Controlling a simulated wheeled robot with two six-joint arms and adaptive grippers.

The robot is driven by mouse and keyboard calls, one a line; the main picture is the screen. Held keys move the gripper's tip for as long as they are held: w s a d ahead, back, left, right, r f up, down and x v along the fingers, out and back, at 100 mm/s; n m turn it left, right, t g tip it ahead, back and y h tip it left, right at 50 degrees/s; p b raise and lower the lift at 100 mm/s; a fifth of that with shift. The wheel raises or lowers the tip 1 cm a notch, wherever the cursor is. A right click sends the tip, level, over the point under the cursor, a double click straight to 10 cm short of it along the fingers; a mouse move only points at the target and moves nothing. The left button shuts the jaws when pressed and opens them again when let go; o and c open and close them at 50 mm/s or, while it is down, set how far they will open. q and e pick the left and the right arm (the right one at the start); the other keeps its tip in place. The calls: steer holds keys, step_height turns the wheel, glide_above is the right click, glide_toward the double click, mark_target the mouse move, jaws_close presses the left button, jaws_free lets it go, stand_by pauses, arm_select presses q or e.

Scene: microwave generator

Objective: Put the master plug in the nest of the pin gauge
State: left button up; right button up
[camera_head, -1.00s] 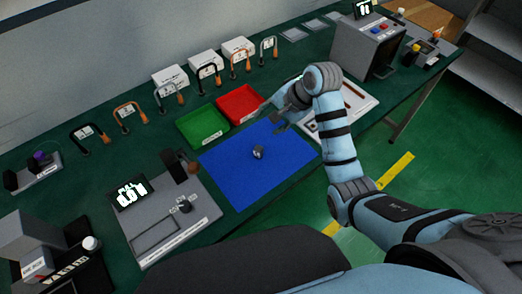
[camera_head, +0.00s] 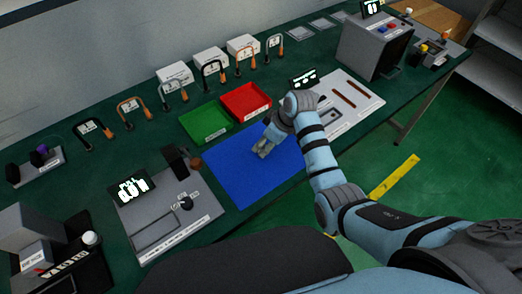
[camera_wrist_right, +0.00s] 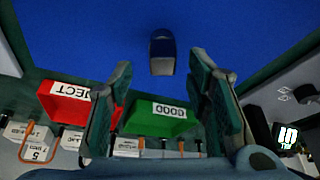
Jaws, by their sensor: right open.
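A small dark and light grey part, apparently the master plug (camera_wrist_right: 162,52), lies on the blue mat (camera_head: 235,185). In the right wrist view it sits ahead of the gap between my fingers, not touched. In the head view my right gripper (camera_head: 264,149) covers it. The right gripper, also in its wrist view (camera_wrist_right: 162,85), is open and empty above the mat. A grey gauge station (camera_head: 152,216) with a lit display and a small dark round fitting (camera_head: 186,202) stands left of the mat. I cannot read whether it is the pin gauge. My left gripper is out of view.
A green tray (camera_head: 207,124) and a red tray (camera_head: 246,101) stand behind the mat. Several bow-shaped micrometers and white boxes (camera_head: 209,62) line the back. A white board with brown bars (camera_head: 341,103) and a display lies right, near a grey box unit (camera_head: 372,48).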

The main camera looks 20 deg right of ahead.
steer(key=x, duration=0.3)
steer(key=shift+s+a+f+b, duration=0.1)
steer(key=shift+a+f+b, duration=0.05)
steer(key=shift+b, duration=0.15)
steer(key=shift+c, duration=0.6)
jaws_close()
